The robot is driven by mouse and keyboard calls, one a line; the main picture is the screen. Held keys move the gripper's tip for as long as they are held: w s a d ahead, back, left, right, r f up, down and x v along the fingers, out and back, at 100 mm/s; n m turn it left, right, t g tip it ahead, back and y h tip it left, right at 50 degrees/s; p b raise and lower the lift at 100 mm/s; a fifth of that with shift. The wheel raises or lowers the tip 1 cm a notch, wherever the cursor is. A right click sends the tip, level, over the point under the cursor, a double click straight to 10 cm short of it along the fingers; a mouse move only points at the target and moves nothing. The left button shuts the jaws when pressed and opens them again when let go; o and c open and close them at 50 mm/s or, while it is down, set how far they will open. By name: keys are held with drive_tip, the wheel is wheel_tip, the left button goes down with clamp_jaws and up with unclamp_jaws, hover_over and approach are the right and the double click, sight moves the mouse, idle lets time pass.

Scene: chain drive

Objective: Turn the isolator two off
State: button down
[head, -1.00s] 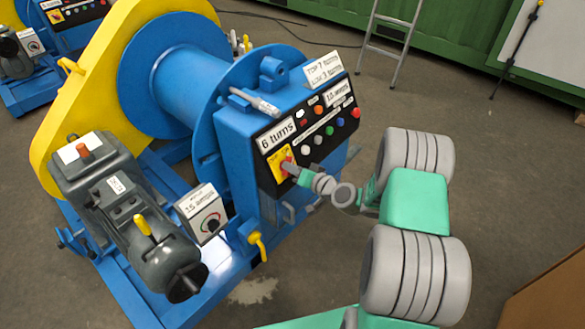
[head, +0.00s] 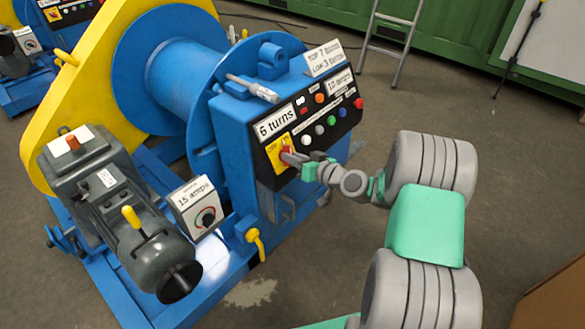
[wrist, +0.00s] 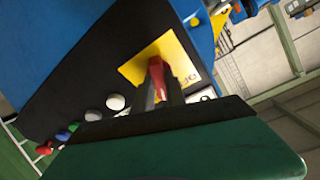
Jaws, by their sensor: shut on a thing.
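The isolator is a red handle on a yellow plate (head: 276,155) at the left end of the black panel on the blue winch box. A label reading "6 turns" (head: 275,124) sits just above it. My gripper (head: 289,157) reaches the plate from the right and is shut on the red handle. In the wrist view the red handle (wrist: 157,75) stands between the dark fingers, in front of the yellow plate (wrist: 185,62). The fingers hide part of the handle and the plate's lettering, so I cannot read its position.
Several coloured buttons (head: 331,120) lie right of the isolator. A micrometer (head: 252,89) rests on the box top beside a white sign (head: 324,58). A dial box (head: 198,206) reading "15 amps" and a grey motor (head: 125,210) stand left.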

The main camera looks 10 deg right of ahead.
drive_tip(key=n+b, duration=0.2)
drive_tip(key=b, duration=0.1)
drive_tip(key=f+n+y+b, duration=0.1)
drive_tip(key=n+b, duration=0.1)
drive_tip(key=b, duration=0.1)
drive_tip(key=shift+d, duration=0.1)
drive_tip(key=n+g+b, duration=0.1)
drive_tip(key=n+b, duration=0.3)
drive_tip(key=b, duration=0.2)
drive_tip(key=shift+y+b, duration=0.4)
drive_tip(key=n+g+b, duration=0.1)
drive_tip(key=n+b, duration=0.3)
drive_tip(key=b, duration=0.1)
drive_tip(key=shift+w+r, duration=0.1)
drive_tip(key=n+b, duration=0.2)
drive_tip(key=n, duration=0.1)
drive_tip(key=shift+r+y+b, duration=0.25)
drive_tip(key=shift+y+b, duration=0.15)
drive_tip(key=shift+r+n+g, duration=0.15)
drive_tip(key=shift+n+g, duration=0.15)
drive_tip(key=shift+g, duration=0.1)
drive_tip(key=c, duration=1.4)
unclamp_jaws()
drive_tip(key=shift+o, duration=0.2)
